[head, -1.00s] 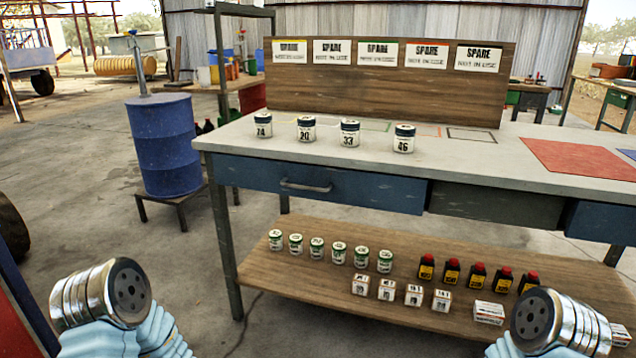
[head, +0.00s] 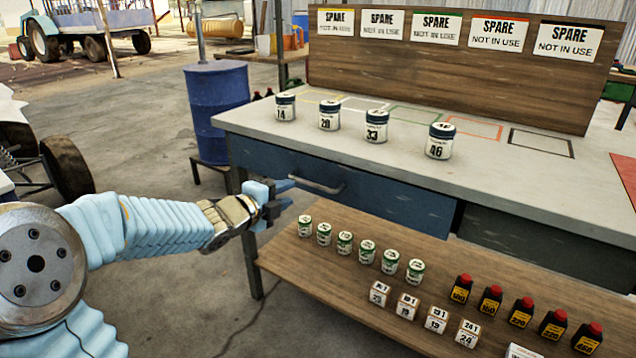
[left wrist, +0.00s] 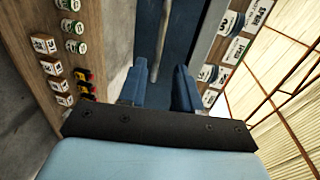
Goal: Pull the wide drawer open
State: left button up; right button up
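The wide drawer (head: 390,198) is the blue front under the left part of the bench top, and it looks closed. Its grey bar handle (head: 318,186) sits near the drawer's left end. My left gripper (head: 291,186) reaches in from the left, just short of the handle's left end. In the left wrist view its two blue fingers (left wrist: 158,88) stand apart with nothing between them, and the handle (left wrist: 160,45) shows ahead of the gap, nearer the left finger. My right gripper is not in view.
Several white jars (head: 377,126) stand on the bench top (head: 470,185) above the drawer. The lower shelf (head: 330,265) holds green-labelled jars, small boxes and dark bottles with red caps. A blue barrel (head: 217,110) stands behind the bench's left end. Floor in front is clear.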

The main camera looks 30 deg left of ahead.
aim_at(308, 184)
pick_arm(q)
jog(key=x, duration=1)
jog(key=shift+w+d+p, duration=0.1)
jog(key=shift+w+p, duration=0.05)
jog(key=shift+p, duration=0.2)
grip_shut()
jog(key=shift+f, duration=0.1)
